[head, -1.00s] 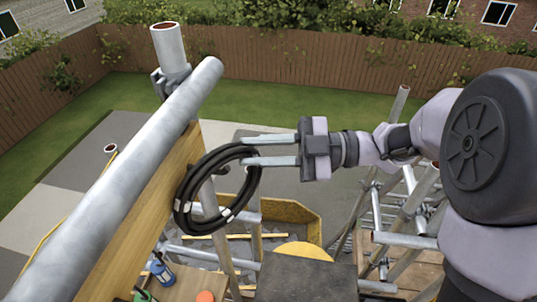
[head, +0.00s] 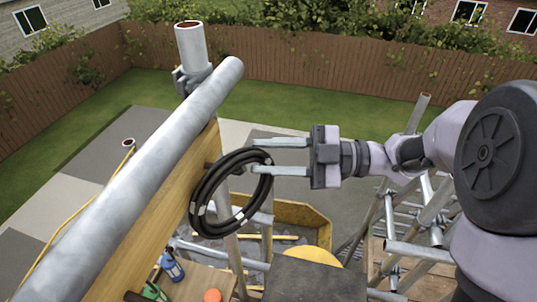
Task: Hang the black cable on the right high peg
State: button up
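The black cable (head: 201,199) is a coiled ring with pale ties, upright against the right face of a wooden board (head: 150,228). My gripper (head: 251,156) reaches in from the right with its two fingers apart. The upper right part of the coil lies between the fingertips, with a gap visible around it. A small stub at the coil's upper left may be a peg, but the coil mostly covers it. I cannot tell whether the coil hangs on it.
A thick grey pipe (head: 130,175) runs along the board's top, with an upright pipe (head: 191,45) clamped at its far end. Below are a blue bottle (head: 172,267), an orange object (head: 212,296) and a wooden-sided bin (head: 304,226). Scaffold tubes stand at the right.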

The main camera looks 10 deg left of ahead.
jog(key=shift+o, duration=0.9)
